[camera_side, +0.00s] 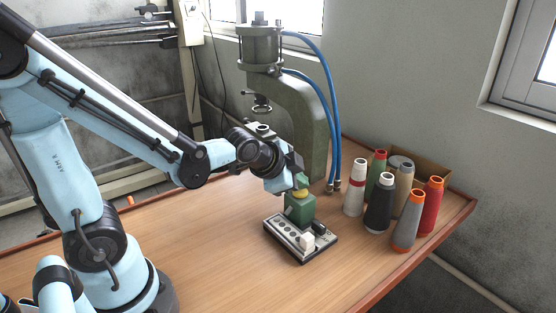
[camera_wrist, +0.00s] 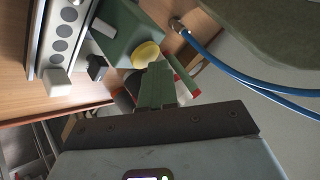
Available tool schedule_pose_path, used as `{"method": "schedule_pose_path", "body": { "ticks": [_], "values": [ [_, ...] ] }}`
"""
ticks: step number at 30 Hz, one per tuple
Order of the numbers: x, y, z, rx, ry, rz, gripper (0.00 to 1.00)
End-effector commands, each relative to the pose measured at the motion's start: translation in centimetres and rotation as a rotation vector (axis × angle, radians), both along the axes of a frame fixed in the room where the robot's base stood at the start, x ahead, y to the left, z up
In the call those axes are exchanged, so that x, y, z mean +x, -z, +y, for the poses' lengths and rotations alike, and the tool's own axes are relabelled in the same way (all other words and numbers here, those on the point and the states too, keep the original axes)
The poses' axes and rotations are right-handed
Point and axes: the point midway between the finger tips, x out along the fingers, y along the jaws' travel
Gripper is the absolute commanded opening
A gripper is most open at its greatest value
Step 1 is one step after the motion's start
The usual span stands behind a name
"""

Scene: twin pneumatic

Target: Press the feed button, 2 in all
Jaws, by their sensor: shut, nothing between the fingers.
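A green box (camera_side: 298,210) with a round yellow button (camera_side: 300,194) on top stands at the back of a small control panel (camera_side: 285,236). No feed label is readable. The box (camera_wrist: 122,30) and yellow button (camera_wrist: 146,54) also show in the wrist view. My gripper (camera_side: 301,182) points down right over the yellow button, its green fingers closed together and empty. In the wrist view the fingertips (camera_wrist: 159,68) are beside the button's edge. I cannot tell whether they touch it.
The panel carries a row of dark round spots, a white block (camera_side: 307,241) and a black knob (camera_side: 319,226). A green press frame (camera_side: 305,120) with blue hoses (camera_side: 328,110) stands behind. Several thread cones (camera_side: 378,203) stand at right. The table's front is clear.

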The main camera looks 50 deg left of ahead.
Motion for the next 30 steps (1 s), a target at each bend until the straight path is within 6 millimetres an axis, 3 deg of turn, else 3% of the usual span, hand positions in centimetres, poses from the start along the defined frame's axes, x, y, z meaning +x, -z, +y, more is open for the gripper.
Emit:
{"method": "schedule_pose_path", "body": {
  "ticks": [18,30],
  "values": [
    [0.0,-2.4,0.0,0.0,0.0,0.001,0.0],
    [0.0,-2.7,0.0,0.0,0.0,0.0,0.0]
  ]
}}
